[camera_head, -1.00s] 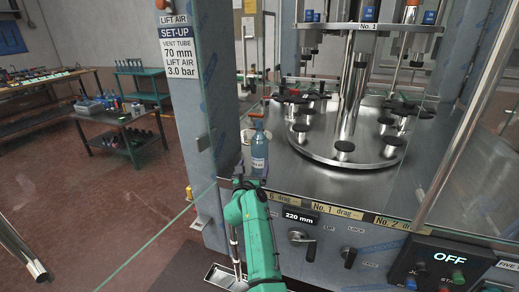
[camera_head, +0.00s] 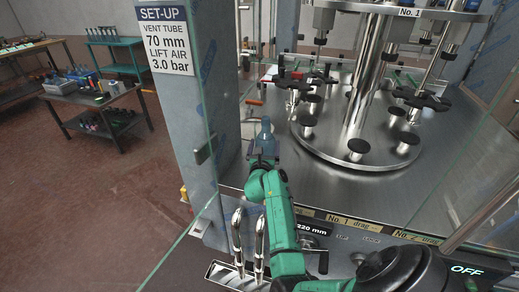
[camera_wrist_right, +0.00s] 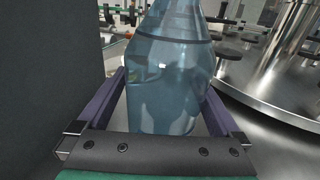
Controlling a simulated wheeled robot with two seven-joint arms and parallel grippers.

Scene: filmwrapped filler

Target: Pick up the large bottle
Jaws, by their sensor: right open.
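The large bottle (camera_head: 265,138) is bluish and clear and stands upright on the steel deck of the filling machine, near its left post. My right gripper (camera_head: 263,160) is at the bottle, and the arm hides its lower part in the head view. In the right wrist view the bottle (camera_wrist_right: 172,80) stands between the two purple-grey fingers of the open right gripper (camera_wrist_right: 170,95). Its body fills most of the gap; I cannot tell whether either finger touches it. The bottle's top is cut off there. My left gripper is not in view.
A round steel turntable (camera_head: 340,155) with black-topped stands is right of the bottle. The machine's grey post (camera_head: 190,110) with the set-up sign (camera_head: 165,40) is close on the left. Glass panels edge the opening. Tables with bottles (camera_head: 95,95) stand far left.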

